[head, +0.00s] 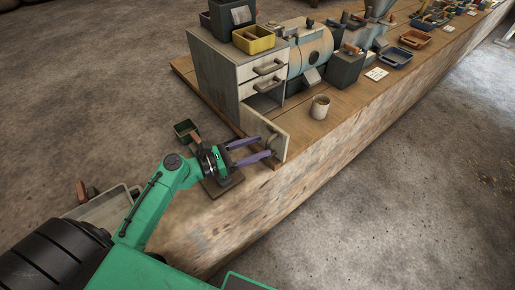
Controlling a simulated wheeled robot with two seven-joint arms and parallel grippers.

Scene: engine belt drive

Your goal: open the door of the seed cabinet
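The seed cabinet (216,76) is a pale, worn box with two drawers above a lower compartment. Its door (258,122) stands swung out from the front, and the dark opening (264,101) shows behind it. The door's curved handle (271,141) is on the face toward my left gripper. My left gripper (266,147) has two purple fingers spread apart, with their tips at the door close to the handle. I cannot tell whether they touch it. My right gripper is not in view.
A cream cup (320,107) stands on the bench right of the door. A yellow bin (254,39) sits on the cabinet. A blue-grey drum machine (312,48), trays and tools line the bench (345,110) behind.

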